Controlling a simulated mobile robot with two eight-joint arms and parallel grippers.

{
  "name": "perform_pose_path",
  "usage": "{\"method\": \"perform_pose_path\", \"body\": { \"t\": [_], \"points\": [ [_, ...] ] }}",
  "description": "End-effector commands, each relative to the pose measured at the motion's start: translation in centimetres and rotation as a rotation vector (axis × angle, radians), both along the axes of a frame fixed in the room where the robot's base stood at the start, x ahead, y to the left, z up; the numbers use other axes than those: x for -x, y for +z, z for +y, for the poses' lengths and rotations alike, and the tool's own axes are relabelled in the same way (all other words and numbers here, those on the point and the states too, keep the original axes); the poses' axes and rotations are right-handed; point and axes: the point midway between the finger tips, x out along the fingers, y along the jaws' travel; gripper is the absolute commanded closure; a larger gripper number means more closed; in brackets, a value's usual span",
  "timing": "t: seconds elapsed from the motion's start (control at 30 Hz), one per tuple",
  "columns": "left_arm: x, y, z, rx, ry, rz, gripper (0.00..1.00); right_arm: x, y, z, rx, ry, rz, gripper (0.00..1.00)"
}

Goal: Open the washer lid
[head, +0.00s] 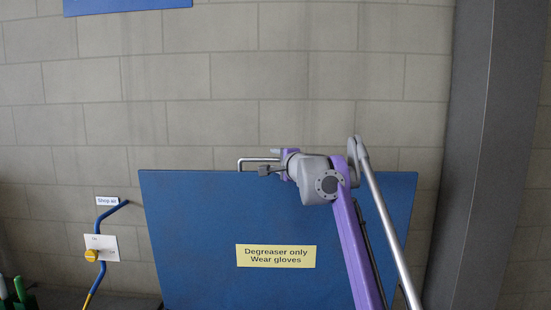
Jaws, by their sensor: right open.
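The washer lid (195,235) is a wide blue panel that faces me in the middle of the head view and looks raised, though its exact tilt is hard to judge. It bears a yellow label (276,256) reading "Degreaser only Wear gloves". A grey bar handle (249,159) shows at its top edge. My right gripper (267,169) is open at that top edge, beside the handle. I cannot tell whether it touches the handle or lid. My right arm covers part of the lid's right side. My left gripper is out of view.
A grey block wall (240,110) stands behind. A dark grey column (465,150) rises at the right. A blue air hose (99,262) with a "Shop air" sign (107,201) and a yellow knob (91,256) is at the left. Green-handled items (19,290) show at lower left.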

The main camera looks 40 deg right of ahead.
Motion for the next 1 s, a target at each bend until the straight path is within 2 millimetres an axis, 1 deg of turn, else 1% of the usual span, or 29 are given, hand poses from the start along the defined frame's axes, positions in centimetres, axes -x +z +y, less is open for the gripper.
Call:
{"method": "perform_pose_path", "body": {
  "t": [0.1, 0.33, 0.37, 0.5, 0.57, 0.6, 1.0],
  "points": [
    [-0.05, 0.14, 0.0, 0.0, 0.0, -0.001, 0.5, -0.35, -0.03, -0.09, 0.0, 0.0, 0.0, 0.53],
    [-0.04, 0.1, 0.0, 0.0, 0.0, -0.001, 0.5, -0.38, -0.11, -0.11, 0.0, 0.0, 0.0, 0.53],
    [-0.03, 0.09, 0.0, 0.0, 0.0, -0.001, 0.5, -0.38, -0.11, -0.11, 0.0, 0.0, 0.0, 0.56],
    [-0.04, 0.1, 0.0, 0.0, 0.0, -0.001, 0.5, -0.37, -0.1, -0.1, 0.0, 0.0, 0.0, 0.82],
    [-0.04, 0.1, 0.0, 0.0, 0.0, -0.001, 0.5, -0.36, -0.1, -0.11, 0.0, 0.0, 0.0, 0.92],
    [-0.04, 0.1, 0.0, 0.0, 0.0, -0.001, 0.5, -0.36, -0.1, -0.1, 0.0, 0.0, 0.0, 1.0],
    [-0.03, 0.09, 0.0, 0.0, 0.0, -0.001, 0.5, -0.36, -0.12, -0.1, 0.001, 0.0, 0.001, 1.0]
  ]
}}
